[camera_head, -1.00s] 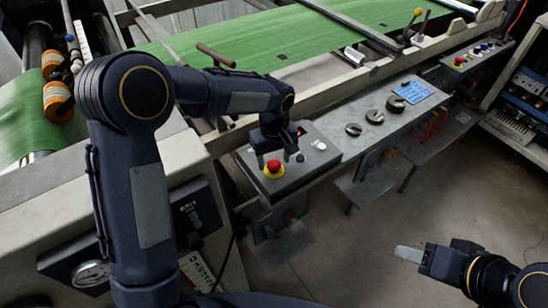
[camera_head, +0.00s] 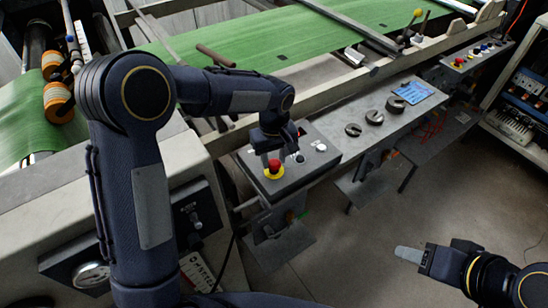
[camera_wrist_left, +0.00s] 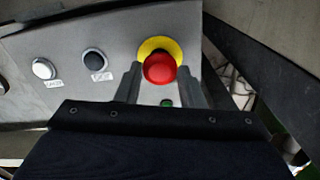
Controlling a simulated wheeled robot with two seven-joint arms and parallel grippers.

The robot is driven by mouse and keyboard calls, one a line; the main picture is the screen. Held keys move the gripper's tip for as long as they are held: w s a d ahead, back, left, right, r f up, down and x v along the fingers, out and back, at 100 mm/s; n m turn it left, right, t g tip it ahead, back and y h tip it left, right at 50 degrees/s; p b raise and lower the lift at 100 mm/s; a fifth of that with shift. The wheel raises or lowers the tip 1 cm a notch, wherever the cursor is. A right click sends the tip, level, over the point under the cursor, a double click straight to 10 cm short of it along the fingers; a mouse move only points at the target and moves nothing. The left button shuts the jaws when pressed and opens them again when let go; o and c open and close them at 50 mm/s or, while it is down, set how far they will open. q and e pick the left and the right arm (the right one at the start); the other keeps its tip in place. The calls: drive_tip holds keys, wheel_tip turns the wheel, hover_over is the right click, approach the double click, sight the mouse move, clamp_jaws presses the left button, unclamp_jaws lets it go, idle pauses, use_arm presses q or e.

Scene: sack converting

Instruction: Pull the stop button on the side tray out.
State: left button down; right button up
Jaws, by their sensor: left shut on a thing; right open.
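The stop button (camera_head: 274,165) is a red mushroom head on a yellow ring, at the front left of a grey control box on the side tray. In the left wrist view the red head (camera_wrist_left: 159,68) sits between my left gripper's two fingers (camera_wrist_left: 160,86), with the yellow ring (camera_wrist_left: 160,45) behind it. My left gripper (camera_head: 276,158) is shut on the button from above; how firmly its fingers touch the sides is hard to see. My right gripper (camera_head: 409,254) is away from the box at the lower right, over the floor, and empty.
The control box (camera_head: 305,172) also carries a black button (camera_wrist_left: 94,60) and a white button (camera_wrist_left: 44,69). Several dark round parts (camera_head: 374,117) and a blue sheet (camera_head: 412,93) lie on the tray to the right. A green web (camera_head: 330,38) runs behind.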

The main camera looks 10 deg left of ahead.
sight(274, 162)
use_arm(q)
drive_tip(key=shift+w+r, duration=0.1)
drive_tip(key=shift+r, duration=0.05)
drive_tip(key=c, duration=0.9)
unclamp_jaws()
drive_tip(key=shift+c, duration=0.2)
wheel_tip(274, 162, up, 8)
